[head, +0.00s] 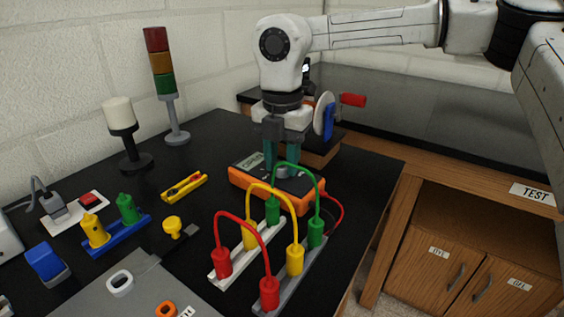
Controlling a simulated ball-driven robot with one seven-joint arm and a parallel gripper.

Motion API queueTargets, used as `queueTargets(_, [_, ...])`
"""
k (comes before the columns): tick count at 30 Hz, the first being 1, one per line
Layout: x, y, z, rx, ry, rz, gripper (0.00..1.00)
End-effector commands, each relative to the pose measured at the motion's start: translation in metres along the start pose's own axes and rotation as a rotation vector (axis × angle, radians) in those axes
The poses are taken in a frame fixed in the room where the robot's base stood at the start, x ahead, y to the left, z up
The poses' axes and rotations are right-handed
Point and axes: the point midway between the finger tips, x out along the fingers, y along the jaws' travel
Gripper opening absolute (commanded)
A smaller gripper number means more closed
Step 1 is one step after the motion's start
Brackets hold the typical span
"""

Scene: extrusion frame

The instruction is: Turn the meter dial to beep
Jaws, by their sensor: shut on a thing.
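The orange and black meter (247,180) lies on the black bench top, with a small display (251,160) at its upper left. Its round grey dial (282,172) shows low between my fingers. My gripper (282,165) points straight down over the meter, its two green fingers on either side of the dial and shut on it. The dial's pointer and its markings are too small to read, and the fingers partly hide the dial.
Red, yellow and green cables (258,187) arch between plugs just in front of the meter. A signal tower (163,75), a white-topped lamp (120,115) and a yellow tool (184,187) stand or lie to the left.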

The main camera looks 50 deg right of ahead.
Motion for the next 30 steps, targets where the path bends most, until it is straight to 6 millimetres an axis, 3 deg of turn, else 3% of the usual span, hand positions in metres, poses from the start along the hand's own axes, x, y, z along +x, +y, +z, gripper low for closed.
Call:
queueTargets(16, [-0.0007,0.0002,0.0002,0.027,0.000,0.001,0.04])
queueTargets(17, [-0.0007,0.0002,0.0002,0.027,0.000,0.001,0.36])
queueTargets(25, [-0.0004,0.0001,0.0001,0.027,0.000,0.000,0.61])
queueTargets(30, [-0.0002,0.0000,0.0001,0.026,0.000,0.000,0.61])
